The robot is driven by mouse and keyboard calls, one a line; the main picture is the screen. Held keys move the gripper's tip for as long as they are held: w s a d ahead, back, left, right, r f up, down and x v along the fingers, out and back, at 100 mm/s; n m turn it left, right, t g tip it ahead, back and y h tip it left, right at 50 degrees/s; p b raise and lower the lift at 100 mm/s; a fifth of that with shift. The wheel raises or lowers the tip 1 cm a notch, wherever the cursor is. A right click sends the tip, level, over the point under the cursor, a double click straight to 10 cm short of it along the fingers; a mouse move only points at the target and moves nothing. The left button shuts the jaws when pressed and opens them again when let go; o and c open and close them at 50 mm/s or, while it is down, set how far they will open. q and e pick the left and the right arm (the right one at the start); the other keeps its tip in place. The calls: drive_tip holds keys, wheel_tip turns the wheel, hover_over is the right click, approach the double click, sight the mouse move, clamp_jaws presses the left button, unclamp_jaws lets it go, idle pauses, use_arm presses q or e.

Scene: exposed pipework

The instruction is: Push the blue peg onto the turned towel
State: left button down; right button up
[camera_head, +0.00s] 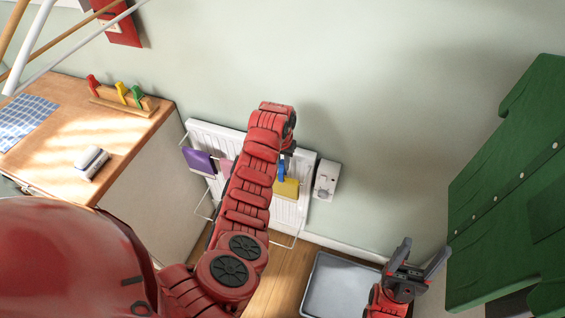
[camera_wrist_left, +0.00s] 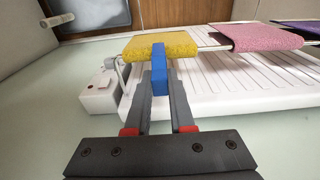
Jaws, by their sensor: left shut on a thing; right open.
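The blue peg (camera_wrist_left: 159,66) is held between the fingertips of my left gripper (camera_wrist_left: 159,88). In the left wrist view it overlaps the edge of the yellow towel (camera_wrist_left: 178,45); I cannot tell how far it is over the cloth. The yellow towel hangs on the rail at the radiator (camera_wrist_left: 226,88). In the head view the blue peg (camera_head: 281,170) shows just above the yellow towel (camera_head: 286,188), and my left arm hides part of the radiator. My right gripper (camera_head: 419,262) is open and empty, low at the right.
A pink towel (camera_wrist_left: 262,37) and a purple towel (camera_head: 199,162) hang on the same rail. A white box (camera_head: 326,180) is on the wall beside the radiator. Red, yellow and green pegs stand on a wooden holder (camera_head: 123,101). A grey tray (camera_head: 340,287) lies on the floor; a green coat (camera_head: 515,195) hangs right.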

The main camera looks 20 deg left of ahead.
sight(282, 169)
use_arm(q)
drive_tip(key=shift+f+b, duration=0.95)
drive_tip(key=shift+f, duration=0.6)
drive_tip(key=c, duration=0.7)
unclamp_jaws()
drive_tip(key=shift+r+p, duration=0.7)
drive_tip(key=shift+r, duration=0.55)
drive_tip(key=shift+r+p, duration=0.8)
drive_tip(key=shift+r, duration=1.45)
